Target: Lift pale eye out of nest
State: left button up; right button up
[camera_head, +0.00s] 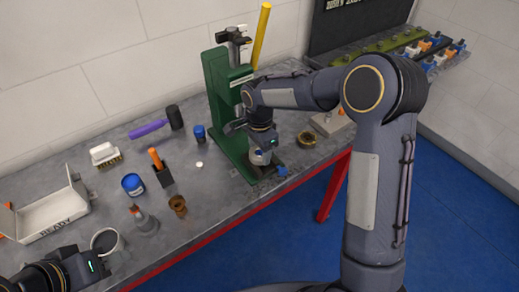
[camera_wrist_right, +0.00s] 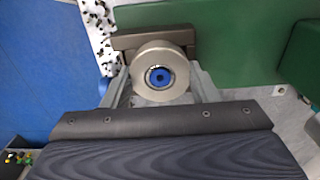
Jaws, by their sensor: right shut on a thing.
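The pale eye (camera_wrist_right: 146,78) is a round, pale metal ring with a blue centre, seen face-on in the right wrist view. My right gripper (camera_wrist_right: 160,85) is shut on it, one grey finger at each side. In the head view, my right gripper (camera_head: 261,152) points down at the foot of the green press (camera_head: 226,108), with a pale part at its tips. A dark brown block, perhaps the nest (camera_wrist_right: 124,42), shows behind the eye; I cannot tell whether they touch. My left gripper (camera_head: 90,264) is at the lower left, close to a grey-white cup (camera_head: 107,241); its fingers are unclear.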

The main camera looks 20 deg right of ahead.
jog(key=o, duration=0.4)
jog(key=shift+c, duration=0.2)
jog(key=c, duration=0.5)
jog(key=shift+r+p, duration=0.85)
jog(key=shift+r, duration=0.4)
jog(key=shift+r+p, duration=1.35)
jog(key=shift+r, duration=0.65)
